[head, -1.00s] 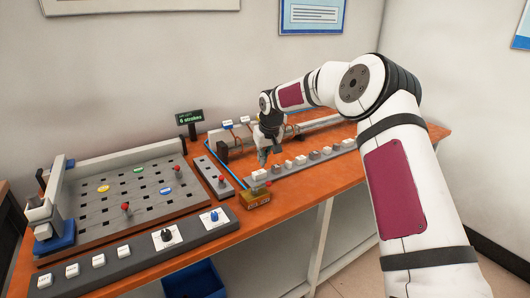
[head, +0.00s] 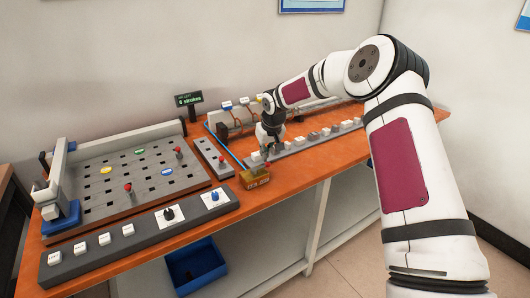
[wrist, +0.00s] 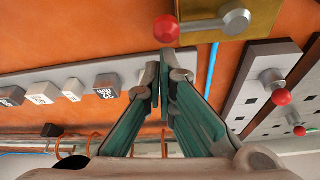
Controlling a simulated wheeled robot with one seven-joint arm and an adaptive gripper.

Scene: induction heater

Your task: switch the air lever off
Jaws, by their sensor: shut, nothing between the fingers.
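The air lever looks to be the grey lever arm (wrist: 205,24) with a red ball (wrist: 166,29) on a brass block (wrist: 268,18). In the wrist view the arm lies sideways, ball to the left of its pivot. A thin blue hose runs from near the block. In the head view the brass block (head: 254,179) stands near the bench's front edge, with the red ball partly hidden. My gripper (head: 266,155) is just behind and above it. In the wrist view its shut, empty fingertips (wrist: 166,62) are close to the ball; I cannot tell whether they touch.
A row of labelled grey and white buttons (head: 315,136) runs right of my gripper. A narrow plate with a red-knobbed lever (head: 222,160) lies to the left, beside a slotted board (head: 105,182). A front panel (head: 140,240) holds buttons and knobs. A small display (head: 187,99) stands behind.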

